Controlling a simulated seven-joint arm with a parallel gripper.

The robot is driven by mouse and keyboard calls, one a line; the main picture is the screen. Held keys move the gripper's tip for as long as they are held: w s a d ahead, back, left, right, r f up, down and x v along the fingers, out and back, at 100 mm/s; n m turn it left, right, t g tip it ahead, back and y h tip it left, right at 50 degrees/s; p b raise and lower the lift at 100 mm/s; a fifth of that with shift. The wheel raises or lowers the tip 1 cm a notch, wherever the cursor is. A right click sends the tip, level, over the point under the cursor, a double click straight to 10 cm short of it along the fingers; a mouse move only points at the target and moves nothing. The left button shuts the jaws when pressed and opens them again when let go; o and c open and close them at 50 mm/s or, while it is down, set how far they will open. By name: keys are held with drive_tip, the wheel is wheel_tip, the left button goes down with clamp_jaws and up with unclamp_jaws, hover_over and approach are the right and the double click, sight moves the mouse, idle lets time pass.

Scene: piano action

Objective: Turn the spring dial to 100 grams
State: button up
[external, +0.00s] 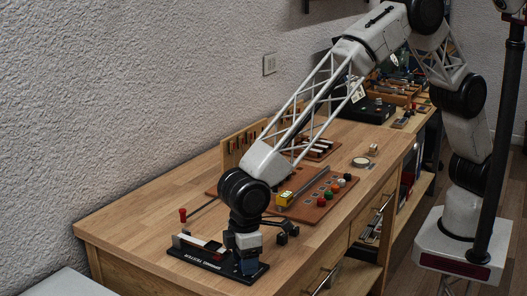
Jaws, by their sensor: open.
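The spring tester (207,258) is a black base with white lettering at the front left of the wooden bench. The gripper is open. The dial's face and its reading cannot be made out, and my gripper hides part of that end.
A brown board (318,199) with several coloured knobs and a metal rod lies behind my gripper. A wooden rack (240,146) stands by the wall. A small round tin (361,162) sits farther back.

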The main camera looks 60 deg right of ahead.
drive_tip(key=shift+c, duration=0.5)
drive_tip(key=c, duration=0.8)
drive_tip(key=shift+m, duration=3)
drive_tip(key=o, duration=0.9)
